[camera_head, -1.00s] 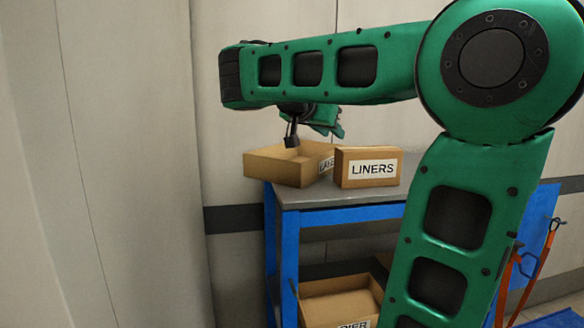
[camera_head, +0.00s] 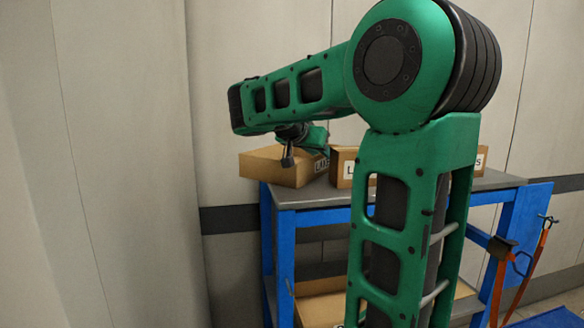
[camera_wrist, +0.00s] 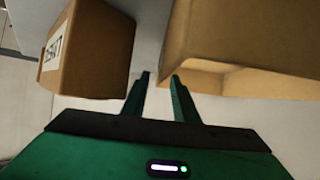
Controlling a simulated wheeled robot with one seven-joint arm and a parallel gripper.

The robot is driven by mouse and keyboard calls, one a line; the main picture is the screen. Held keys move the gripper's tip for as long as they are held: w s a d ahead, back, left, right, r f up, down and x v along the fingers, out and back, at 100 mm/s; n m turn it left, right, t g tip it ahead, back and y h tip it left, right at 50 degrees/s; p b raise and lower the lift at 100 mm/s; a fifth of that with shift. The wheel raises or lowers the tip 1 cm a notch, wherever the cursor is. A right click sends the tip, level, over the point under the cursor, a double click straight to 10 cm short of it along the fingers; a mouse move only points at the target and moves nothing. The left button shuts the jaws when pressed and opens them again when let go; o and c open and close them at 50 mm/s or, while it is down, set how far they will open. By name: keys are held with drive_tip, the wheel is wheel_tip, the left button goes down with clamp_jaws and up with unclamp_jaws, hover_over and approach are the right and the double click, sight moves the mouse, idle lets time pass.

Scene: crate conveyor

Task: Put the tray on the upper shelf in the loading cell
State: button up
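An open, tan cardboard tray (camera_head: 270,167) sits at the left end of the shelving unit's grey upper shelf (camera_head: 330,196). Its label is partly hidden by my arm. In the wrist view, a large tan cardboard side (camera_wrist: 245,75) fills the upper right; it appears to be this tray. My gripper (camera_wrist: 160,76) has its two green fingers apart, with nothing visible between them. The right fingertip overlaps the edge of the cardboard in the picture; I cannot tell whether it touches.
A labelled box (camera_head: 342,166) stands right of the tray, partly behind my arm; a labelled box also shows in the wrist view (camera_wrist: 95,50). Another open cardboard container (camera_head: 322,308) is on the lower level. Orange straps (camera_head: 497,290) hang at the right. A wall stands close behind.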

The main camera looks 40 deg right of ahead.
drive_tip(key=shift+x, duration=1.1)
clamp_jaws()
drive_tip(key=shift+r, duration=0.15)
